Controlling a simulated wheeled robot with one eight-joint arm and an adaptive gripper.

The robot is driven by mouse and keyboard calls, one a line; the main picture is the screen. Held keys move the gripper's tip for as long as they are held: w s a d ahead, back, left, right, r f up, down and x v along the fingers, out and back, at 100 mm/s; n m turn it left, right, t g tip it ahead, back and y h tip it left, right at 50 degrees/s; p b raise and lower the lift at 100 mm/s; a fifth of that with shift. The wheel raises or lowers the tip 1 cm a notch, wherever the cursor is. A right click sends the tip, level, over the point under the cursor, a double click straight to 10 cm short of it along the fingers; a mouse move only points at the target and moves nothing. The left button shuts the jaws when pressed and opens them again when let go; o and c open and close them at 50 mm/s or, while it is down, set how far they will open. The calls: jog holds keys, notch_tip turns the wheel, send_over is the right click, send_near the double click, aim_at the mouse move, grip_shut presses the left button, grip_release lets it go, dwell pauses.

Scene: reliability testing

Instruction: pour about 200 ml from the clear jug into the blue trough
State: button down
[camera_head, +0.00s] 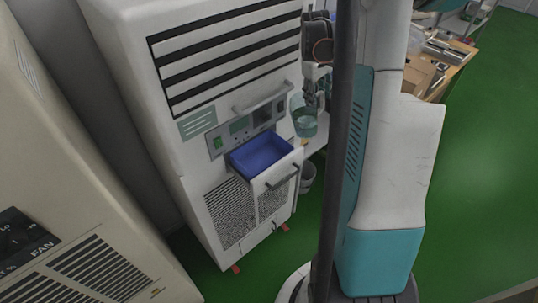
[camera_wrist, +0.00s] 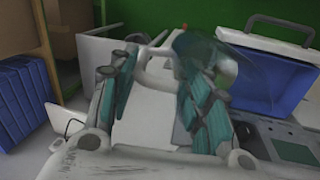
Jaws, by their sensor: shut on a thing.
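The clear jug (camera_head: 304,124) hangs beside the far right corner of the blue trough in the head view, with pale liquid low in it. The jug looks roughly upright there. In the wrist view the jug (camera_wrist: 207,58) is a blurred, see-through shape. My gripper (camera_head: 314,94) is shut on the jug's handle; in the wrist view its teal-padded fingers (camera_wrist: 160,82) stand on either side of the pale handle. The blue trough (camera_head: 262,153) sits in a pulled-out drawer of the white machine and looks empty. It also shows at the right of the wrist view (camera_wrist: 268,80).
The white machine (camera_head: 222,85) has a bar handle (camera_head: 263,97) just above the trough. A small bucket (camera_head: 308,177) stands on the floor to the right. A cluttered wooden bench (camera_head: 452,62) is at the back right. Blue bins (camera_wrist: 20,100) show at the left of the wrist view.

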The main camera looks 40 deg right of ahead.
aim_at(291, 102)
jog(key=shift+a+f+h, duration=0.15)
jog(key=shift+a+h, duration=0.35)
jog(key=shift+a, duration=0.1)
jog(key=shift+a+f+h, duration=0.15)
jog(key=shift+a+h, duration=0.35)
jog(key=shift+a, duration=0.1)
jog(key=a+h+b, duration=0.1)
jog(key=a, duration=0.1)
jog(key=a+h+b, duration=0.1)
jog(key=h, duration=0.1)
jog(key=a+h+b, duration=0.1)
jog(key=a+h, duration=0.1)
jog(key=shift+a+f, duration=0.3)
jog(key=shift+w+a+f+h+b, duration=0.1)
jog(key=shift+a+h+b, duration=0.45)
jog(key=shift+h+b, duration=0.3)
jog(key=shift+a+r, duration=0.15)
jog(key=shift+r, duration=0.25)
jog(key=shift+a+r+h+b, duration=0.5)
jog(key=shift+r+h, duration=0.25)
jog(key=shift+r, duration=0.2)
jog(key=shift+a+r+h+b, duration=0.3)
jog(key=shift+a+h+b, duration=0.3)
jog(key=shift+b, duration=0.25)
dwell(2.0)
